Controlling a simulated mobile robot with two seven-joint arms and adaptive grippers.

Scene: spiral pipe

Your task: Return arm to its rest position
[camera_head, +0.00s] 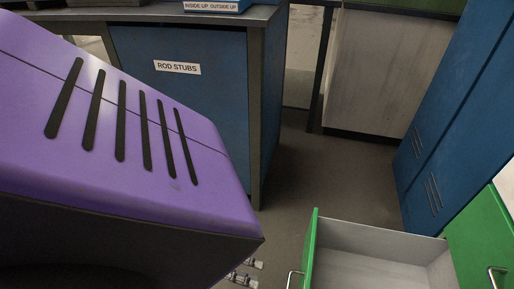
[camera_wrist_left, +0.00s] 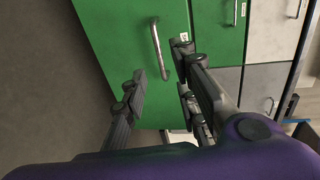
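My left gripper (camera_head: 245,273) shows only in part at the bottom of the head view, partly hidden behind a purple part of my arm. In the left wrist view its two fingers (camera_wrist_left: 162,88) are apart with nothing between their pads. A green drawer front with a metal handle (camera_wrist_left: 157,48) lies beyond the fingers. In the head view, the gripper is to the left of the handle (camera_head: 293,279) of the open drawer (camera_head: 311,250), with a gap between them. My right gripper is in neither view.
The open drawer has a pale, empty visible interior. A blue cabinet labelled ROD STUBS (camera_head: 215,100) stands behind, with a blue box (camera_head: 215,6) on top. A tall blue cabinet (camera_head: 440,140) is at right. Grey floor (camera_head: 300,170) is clear between them.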

